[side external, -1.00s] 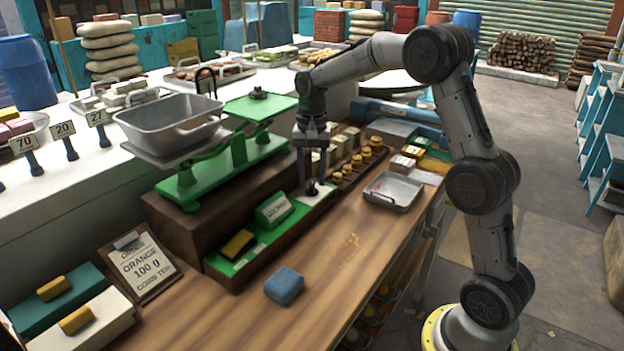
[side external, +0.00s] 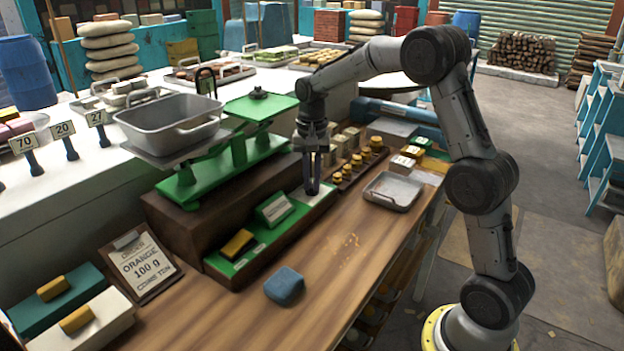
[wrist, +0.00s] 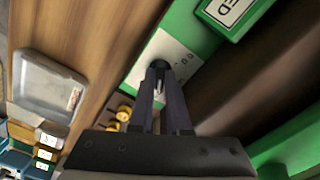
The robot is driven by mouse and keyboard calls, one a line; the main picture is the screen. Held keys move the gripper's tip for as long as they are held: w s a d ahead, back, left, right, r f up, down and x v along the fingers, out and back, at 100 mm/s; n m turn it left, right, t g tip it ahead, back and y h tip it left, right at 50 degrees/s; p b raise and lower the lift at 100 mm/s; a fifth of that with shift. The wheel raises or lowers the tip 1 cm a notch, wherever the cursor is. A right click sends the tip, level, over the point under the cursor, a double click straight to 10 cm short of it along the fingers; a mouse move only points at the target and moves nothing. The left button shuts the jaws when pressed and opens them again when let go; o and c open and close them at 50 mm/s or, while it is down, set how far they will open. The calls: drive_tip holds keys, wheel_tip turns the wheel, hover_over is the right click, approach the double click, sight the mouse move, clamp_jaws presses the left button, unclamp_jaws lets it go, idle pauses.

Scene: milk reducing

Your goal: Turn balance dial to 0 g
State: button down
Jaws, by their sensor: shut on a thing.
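The balance dial (wrist: 161,64) is a small dark knob on a white plate (wrist: 176,52), at the end of the green strip on the bench. My gripper (side external: 312,190) points down over that plate and is shut on the dial. In the wrist view its fingers hide most of the knob, and in the side view they cover it. Small marks show on the plate beside the knob, too blurred to read. The green balance (side external: 190,188) stands behind on a brown block, with a grey metal pan (side external: 170,122) at left and a flat green plate (side external: 262,106) at right.
Brass weights (side external: 357,160) stand in a row just right of my gripper. A metal tray (side external: 392,190) lies further right. A green sign (side external: 274,210) and a yellow block (side external: 237,243) sit left along the strip. A blue cloth (side external: 284,286) lies in front on open wood.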

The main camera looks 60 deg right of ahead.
drive_tip(key=shift+n, duration=0.3)
drive_tip(key=n, duration=0.6)
drive_tip(key=shift+r, duration=0.1)
drive_tip(key=n, duration=0.3)
drive_tip(key=shift+n, duration=0.4)
drive_tip(key=n, duration=0.3)
drive_tip(key=shift+n, duration=0.3)
drive_tip(key=n, duration=0.5)
drive_tip(key=shift+n, duration=2.5)
drive_tip(key=c, duration=0.9)
unclamp_jaws()
